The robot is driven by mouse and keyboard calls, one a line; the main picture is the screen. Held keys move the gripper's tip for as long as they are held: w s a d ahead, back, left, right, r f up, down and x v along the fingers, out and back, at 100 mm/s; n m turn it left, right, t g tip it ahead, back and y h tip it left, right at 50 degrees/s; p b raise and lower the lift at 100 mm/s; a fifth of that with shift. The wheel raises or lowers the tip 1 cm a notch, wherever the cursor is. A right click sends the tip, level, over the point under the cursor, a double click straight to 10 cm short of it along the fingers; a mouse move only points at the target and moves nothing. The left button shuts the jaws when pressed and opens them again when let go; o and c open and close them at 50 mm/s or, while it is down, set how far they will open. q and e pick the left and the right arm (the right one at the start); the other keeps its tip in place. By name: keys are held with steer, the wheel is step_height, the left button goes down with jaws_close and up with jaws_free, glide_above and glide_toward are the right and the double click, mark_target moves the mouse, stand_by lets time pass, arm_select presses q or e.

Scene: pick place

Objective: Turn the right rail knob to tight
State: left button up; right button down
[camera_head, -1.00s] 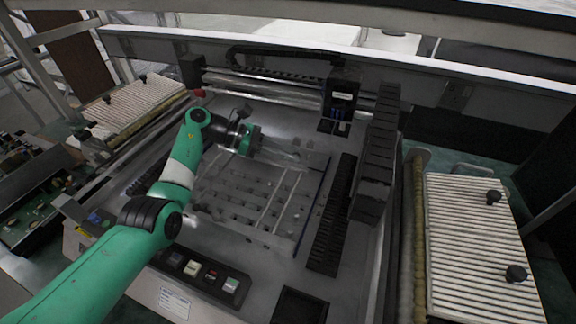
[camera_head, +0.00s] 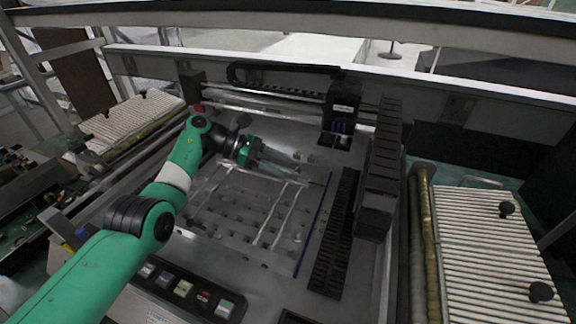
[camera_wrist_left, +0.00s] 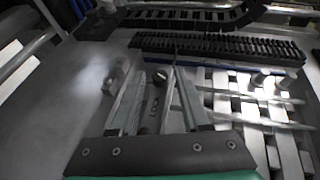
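My left gripper (camera_head: 284,163) reaches from the left over the far right part of the perforated plate (camera_head: 228,208). In the left wrist view the two grey fingers (camera_wrist_left: 158,90) are spread apart, with a gap between them. A small dark knob (camera_wrist_left: 160,76) shows between the fingertips, beside a LOCK marking on the metal. Whether the fingers touch it I cannot tell. The knob's setting is not clear, and it is too small to make out in the head view. My right gripper is not in view.
A black cable chain (camera_head: 378,165) and a long black toothed strip (camera_head: 334,235) run to the right of the plate. A black machine head (camera_head: 341,108) stands behind. A row of buttons (camera_head: 183,288) lies in front. Ribbed panels (camera_head: 497,250) flank the machine.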

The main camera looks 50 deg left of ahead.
arm_select(q)
steer(key=shift+o, duration=0.3)
steer(key=shift+r, duration=0.1)
steer(key=shift+s+a+r, duration=0.15)
steer(key=shift+s+a, duration=0.05)
steer(key=shift+a, duration=0.05)
steer(key=p+v, duration=0.3)
steer(key=v, duration=0.8)
